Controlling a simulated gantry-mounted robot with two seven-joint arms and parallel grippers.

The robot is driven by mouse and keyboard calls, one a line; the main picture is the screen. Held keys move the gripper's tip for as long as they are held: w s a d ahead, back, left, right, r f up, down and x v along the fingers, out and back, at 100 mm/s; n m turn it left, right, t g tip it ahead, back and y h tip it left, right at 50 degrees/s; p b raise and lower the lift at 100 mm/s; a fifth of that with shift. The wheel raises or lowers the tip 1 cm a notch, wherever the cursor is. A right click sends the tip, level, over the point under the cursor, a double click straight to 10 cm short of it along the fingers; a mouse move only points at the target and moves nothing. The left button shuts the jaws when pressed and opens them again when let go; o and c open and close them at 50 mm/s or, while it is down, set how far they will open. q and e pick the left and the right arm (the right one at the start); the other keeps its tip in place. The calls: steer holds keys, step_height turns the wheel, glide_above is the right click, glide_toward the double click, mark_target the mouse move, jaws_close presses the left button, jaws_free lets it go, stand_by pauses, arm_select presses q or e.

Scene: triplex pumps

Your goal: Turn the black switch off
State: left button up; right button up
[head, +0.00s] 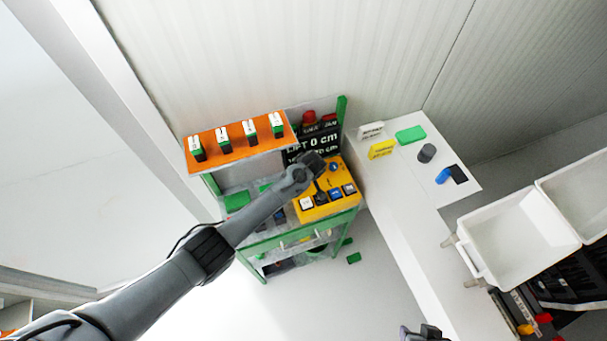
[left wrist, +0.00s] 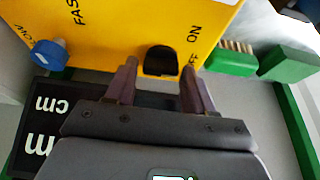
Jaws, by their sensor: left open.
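The black switch (left wrist: 158,60) sits on the yellow panel (left wrist: 110,25), with the printed words "ON" and a partly covered "OFF" to its right. My left gripper (left wrist: 158,70) is open. Its fingertips lie on either side of the switch in the left wrist view; I cannot tell whether they touch it. In the head view my left gripper (head: 318,170) is over the back part of the yellow panel (head: 340,208), and I cannot make out the switch clearly there. A dark part at the bottom edge appears to be my right gripper (head: 425,333), mostly cut off.
A blue knob (left wrist: 48,53) stands on the panel left of the switch. A black display (head: 300,145) reads "LIFT 0 cm". A white table (head: 385,190) with small blocks and white bins (head: 520,240) lie right.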

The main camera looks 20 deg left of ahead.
arm_select(q)
steer(key=shift+r, duration=0.15)
steer(key=v, duration=1)
steer(key=shift+r+p, duration=0.25)
steer(key=shift+p, duration=0.05)
steer(key=shift+s, duration=0.1)
steer(key=s+d+m+h+p, duration=0.25)
steer(key=s+m, duration=0.25)
steer(key=s, duration=0.9)
steer(key=s+a+r+m+p, duration=0.2)
steer(key=s+r, duration=0.3)
steer(key=s, duration=0.4)
steer(key=s+a+r+m+p, duration=0.1)
steer(key=s+a+r+m, duration=0.2)
steer(key=s, duration=0.7)
step_height(320, 180, up, 2)
steer(key=shift+a+r+h+p, duration=0.1)
steer(key=shift+a+h+p, duration=0.25)
steer(key=shift+a, duration=0.75)
